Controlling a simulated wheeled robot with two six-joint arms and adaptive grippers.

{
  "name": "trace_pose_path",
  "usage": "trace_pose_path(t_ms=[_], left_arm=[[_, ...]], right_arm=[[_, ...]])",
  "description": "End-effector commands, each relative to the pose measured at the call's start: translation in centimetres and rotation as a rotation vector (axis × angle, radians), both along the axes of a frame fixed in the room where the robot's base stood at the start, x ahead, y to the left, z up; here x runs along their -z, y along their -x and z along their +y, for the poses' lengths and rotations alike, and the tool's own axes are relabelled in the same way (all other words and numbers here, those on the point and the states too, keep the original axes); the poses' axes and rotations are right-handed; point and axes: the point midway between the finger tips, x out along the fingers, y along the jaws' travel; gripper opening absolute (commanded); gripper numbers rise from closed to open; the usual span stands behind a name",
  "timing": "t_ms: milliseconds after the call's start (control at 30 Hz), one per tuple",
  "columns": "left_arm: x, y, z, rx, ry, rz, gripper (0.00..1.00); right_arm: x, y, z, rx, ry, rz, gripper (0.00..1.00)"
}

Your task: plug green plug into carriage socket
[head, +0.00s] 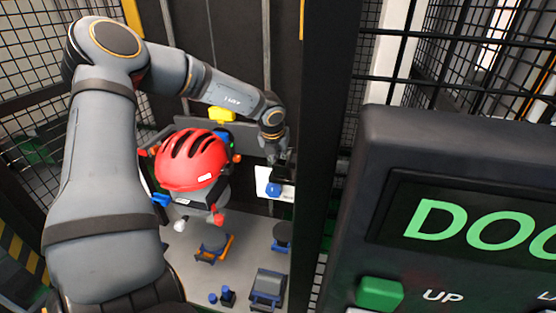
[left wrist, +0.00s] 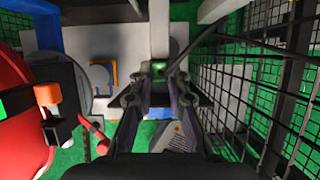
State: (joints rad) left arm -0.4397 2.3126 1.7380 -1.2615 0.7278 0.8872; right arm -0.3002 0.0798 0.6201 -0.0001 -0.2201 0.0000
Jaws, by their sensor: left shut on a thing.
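My left gripper (head: 284,168) reaches down beside a white panel with a blue round part (head: 274,189) in the head view. In the left wrist view its fingers (left wrist: 161,84) are shut on a small green plug (left wrist: 158,68), with a dark cable running up to the right from it. The plug is hidden in the head view. I cannot make out the socket opening, or whether the plug touches anything. My right gripper is not in view.
A red helmet (head: 193,159) sits on a figure left of the gripper, and its red shell fills the left of the wrist view. Black mesh (left wrist: 278,100) stands close on the right. A dark post (head: 327,120) and a control panel (head: 450,140) with a green button (head: 380,293) are right.

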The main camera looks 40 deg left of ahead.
Motion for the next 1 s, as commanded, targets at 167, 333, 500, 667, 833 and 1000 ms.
trace_pose_path(t_ms=[167, 333, 500, 667, 833, 1000], left_arm=[[0.2, 0.0, 0.0, 0.0, 0.0, -0.001, 0.0], [0.3, 0.0, 0.0, 0.001, -0.001, -0.001, 0.0], [0.2, 0.0, 0.0, 0.001, 0.0, 0.0, 0.33], [0.2, 0.0, 0.0, 0.0, 0.0, 0.0, 0.42], [0.2, 0.0, 0.0, 0.0, 0.0, 0.0, 0.42], [-1.5, 0.5, -0.4, 0.001, 0.002, -0.005, 0.42]], right_arm=[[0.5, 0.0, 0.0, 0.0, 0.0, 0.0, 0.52], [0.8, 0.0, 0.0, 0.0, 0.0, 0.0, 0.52], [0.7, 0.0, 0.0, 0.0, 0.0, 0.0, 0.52], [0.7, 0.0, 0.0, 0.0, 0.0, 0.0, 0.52], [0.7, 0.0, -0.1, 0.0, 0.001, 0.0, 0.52], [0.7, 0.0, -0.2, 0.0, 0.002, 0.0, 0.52]])
